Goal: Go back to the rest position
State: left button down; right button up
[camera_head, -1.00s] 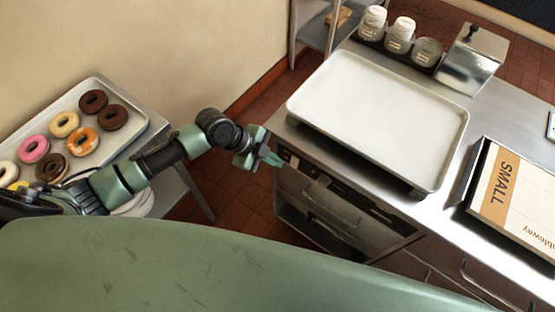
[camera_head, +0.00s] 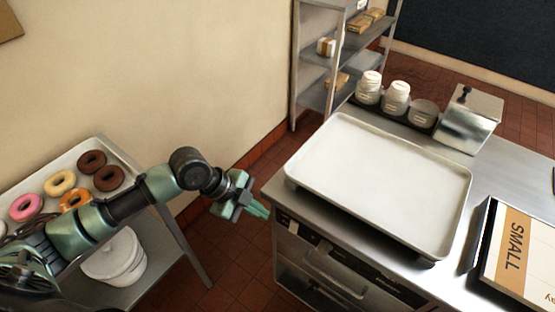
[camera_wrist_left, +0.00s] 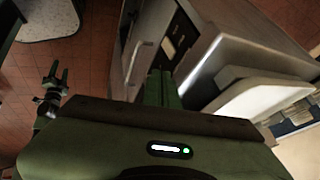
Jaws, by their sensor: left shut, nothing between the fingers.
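My left gripper (camera_head: 258,207) is shut and empty in the head view. It hangs over the floor gap, just left of the steel counter's front left corner. In the left wrist view its closed green fingers (camera_wrist_left: 161,88) point toward the counter's front with its handle. My left arm reaches in from the left, in front of the donut tray. My right gripper is not in the head view. In the left wrist view a small dark gripper-like shape (camera_wrist_left: 52,88) shows at the left, over the floor; I cannot tell its jaws.
An empty white tray (camera_head: 380,185) lies on the steel counter (camera_head: 500,165). A box marked SMALL (camera_head: 515,250), several jars (camera_head: 396,95) and a steel container (camera_head: 468,118) stand around it. A donut tray (camera_head: 125,160) is at left, above a white bucket (camera_head: 115,258). Shelving (camera_head: 312,70) stands behind.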

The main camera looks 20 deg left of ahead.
pick_arm(q)
jog(key=w+a+f+n+t+y+b, duration=0.1)
jog(key=w+a+f+n, duration=0.2)
jog(key=f, duration=0.5)
jog(key=w+a+f+n+t+y+b, duration=0.1)
jog(key=a+f+n, duration=0.25)
jog(key=f, duration=0.45)
jog(key=s+a+f+n+y, duration=0.1)
jog(key=s+a+f+n, duration=0.2)
jog(key=f, duration=0.5)
jog(key=s+a+f+n+y, duration=0.25)
jog(key=s+f, duration=0.25)
jog(key=f, duration=0.4)
jog(key=s+d+f+n+g, duration=0.1)
jog(key=s+f+n, duration=0.1)
jog(key=s+f, duration=0.4)
jog(key=s+d+f+n+g+b, duration=0.1)
jog(key=s+f, duration=0.4)
jog(key=s, duration=1.1)
jog(key=s+d+f+n+g+b, duration=0.1)
jog(key=s+d+f+n, duration=0.1)
jog(key=s+f, duration=0.4)
jog(key=s+d, duration=0.1)
jog(key=s, duration=0.4)
jog(key=shift+d+f+n+g+y, duration=0.2)
jog(key=shift+f+n+g+y, duration=0.15)
jog(key=shift+n+g, duration=0.05)
